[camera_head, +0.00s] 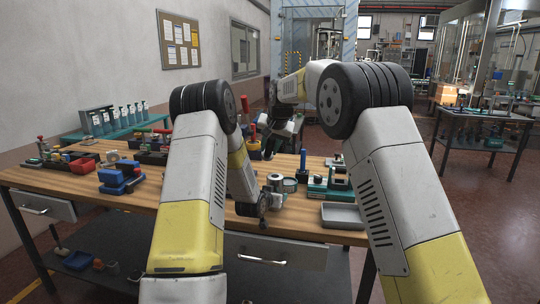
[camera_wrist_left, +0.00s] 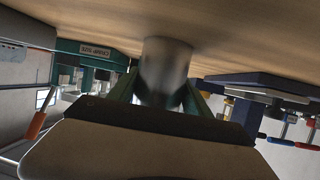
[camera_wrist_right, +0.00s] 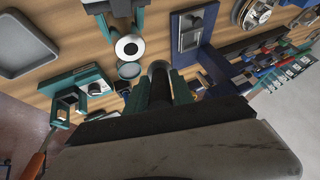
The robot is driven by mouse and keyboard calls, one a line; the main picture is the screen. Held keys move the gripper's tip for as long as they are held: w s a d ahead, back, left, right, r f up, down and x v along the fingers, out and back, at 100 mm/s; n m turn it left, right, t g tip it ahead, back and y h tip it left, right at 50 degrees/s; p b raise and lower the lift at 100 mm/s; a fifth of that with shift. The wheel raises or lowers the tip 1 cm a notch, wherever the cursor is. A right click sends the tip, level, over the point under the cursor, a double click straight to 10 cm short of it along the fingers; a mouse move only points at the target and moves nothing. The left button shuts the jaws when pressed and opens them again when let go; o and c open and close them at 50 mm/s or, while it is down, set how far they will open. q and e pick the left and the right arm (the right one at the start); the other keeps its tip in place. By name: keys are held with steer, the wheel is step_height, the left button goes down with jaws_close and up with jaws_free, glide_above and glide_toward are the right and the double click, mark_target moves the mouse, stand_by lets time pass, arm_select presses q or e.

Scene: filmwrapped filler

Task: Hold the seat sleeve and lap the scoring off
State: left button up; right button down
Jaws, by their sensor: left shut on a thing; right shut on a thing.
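The seat sleeve, a plain silver cylinder (camera_head: 275,181), stands upright at the table's front middle. My left gripper (camera_head: 264,203) is shut on it; in the left wrist view the sleeve (camera_wrist_left: 166,70) sits between the green fingers. The right wrist view shows the sleeve's pale ring-shaped end with a dark bore (camera_wrist_right: 130,47). My right gripper (camera_head: 270,146) is behind and above the sleeve. In the right wrist view it is shut on a dark cylindrical tool (camera_wrist_right: 158,76), apart from the sleeve. Scoring is too small to see.
A small round dish (camera_wrist_right: 129,69) lies beside the sleeve. A grey tray (camera_head: 343,217) lies at the front right, with a teal fixture (camera_head: 318,189) behind it. A blue vise-like block (camera_head: 118,180) and red bins (camera_head: 82,165) stand on the left.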

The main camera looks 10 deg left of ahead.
steer(key=shift+r, duration=1.15)
arm_select(q)
steer(key=o, duration=1.7)
steer(key=shift+c, duration=0.2)
